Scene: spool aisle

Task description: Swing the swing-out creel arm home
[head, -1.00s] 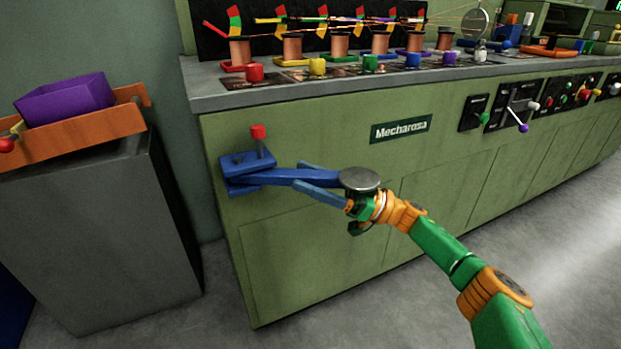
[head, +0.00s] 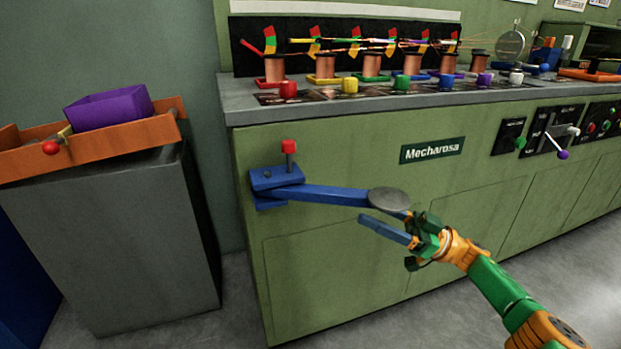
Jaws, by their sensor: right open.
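The swing-out creel arm is a blue bar (head: 335,195) in the head view, running right from a blue bracket (head: 277,178) at the left end of the green cabinet's front. A red-topped pin (head: 289,148) stands up from the bracket. A round grey disc (head: 389,200) sits on the bar's free end. My right gripper (head: 386,221) is open just below and right of the disc. Its near long blue-grey finger shows; the other is mostly hidden behind the disc. I cannot tell whether it touches the arm. My left gripper is out of view.
The green cabinet (head: 340,240) carries a worktop with several copper spools and coloured knobs. A lever with a purple knob (head: 562,154) sticks out from its front at right. A grey stand (head: 110,240) with an orange tray and purple box (head: 110,107) is at left. Clear floor lies between.

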